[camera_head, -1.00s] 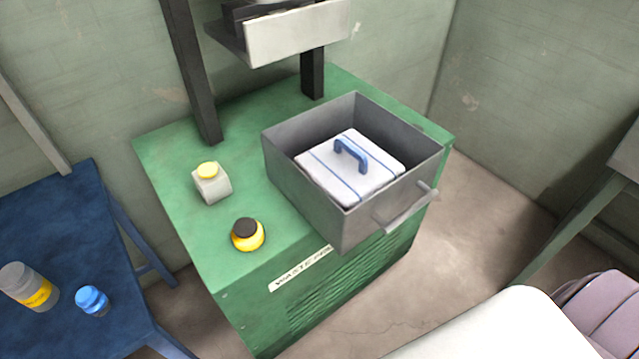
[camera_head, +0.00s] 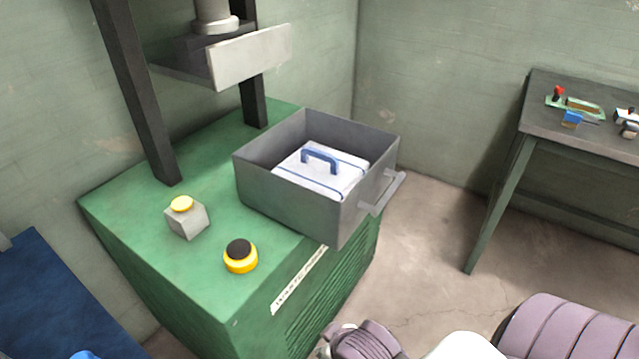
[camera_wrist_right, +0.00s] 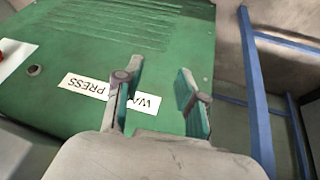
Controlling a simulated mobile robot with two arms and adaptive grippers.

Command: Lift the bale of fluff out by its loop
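The bale of fluff (camera_head: 312,176) is a white block with blue bands. It lies inside the open grey metal box (camera_head: 290,205) on the green press. Its blue loop (camera_head: 320,157) stands up from the top. My right gripper (camera_wrist_right: 158,85) shows in the right wrist view with its two fingers apart and nothing between them. It faces the green front of the press with the label. The bale is not in the wrist view. My left gripper is not in either view.
The green press (camera_head: 150,235) carries a grey button box (camera_head: 187,219) with a yellow top and a black-and-yellow knob (camera_head: 240,256). A pale plate (camera_head: 250,55) hangs above, behind the box. The box's handle (camera_head: 384,193) juts out right. A dark table (camera_head: 590,150) with tools stands at right.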

